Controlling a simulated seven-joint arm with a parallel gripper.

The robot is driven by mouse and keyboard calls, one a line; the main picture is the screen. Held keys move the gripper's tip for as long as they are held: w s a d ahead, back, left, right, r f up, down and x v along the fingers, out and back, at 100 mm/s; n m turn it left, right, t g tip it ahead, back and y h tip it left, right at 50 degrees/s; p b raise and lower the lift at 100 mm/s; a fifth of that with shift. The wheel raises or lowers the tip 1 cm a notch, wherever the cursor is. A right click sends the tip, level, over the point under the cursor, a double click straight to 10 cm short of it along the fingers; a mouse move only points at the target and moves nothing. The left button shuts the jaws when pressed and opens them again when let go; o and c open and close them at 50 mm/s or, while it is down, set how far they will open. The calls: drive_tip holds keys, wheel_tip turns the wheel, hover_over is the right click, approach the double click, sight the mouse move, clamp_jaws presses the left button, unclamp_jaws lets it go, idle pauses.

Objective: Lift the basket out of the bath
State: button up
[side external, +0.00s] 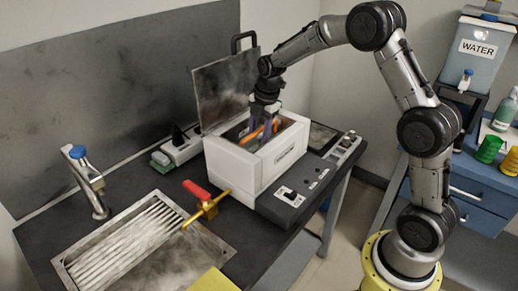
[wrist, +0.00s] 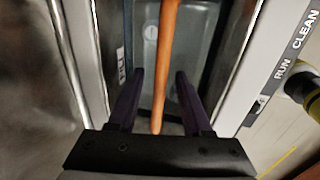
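The bath (side external: 232,170) is a white box on the dark bench, with its lid (side external: 226,88) standing open. The basket's orange handle (side external: 256,134) shows inside the bath; the basket's body is mostly hidden by the bath walls and my gripper. My gripper (side external: 264,122) points down into the bath opening. In the wrist view, the handle (wrist: 168,40) runs as a long orange bar between the two dark purple fingers of my gripper (wrist: 160,74). The fingers are apart, with a gap on each side of the bar.
A brass tap with a red handle (side external: 196,190) sticks out from the bath's front. A sink (side external: 75,268) with a faucet (side external: 88,185) is at the left.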

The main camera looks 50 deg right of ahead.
clamp_jaws()
drive_tip(key=shift+r, duration=0.1)
idle(1.1)
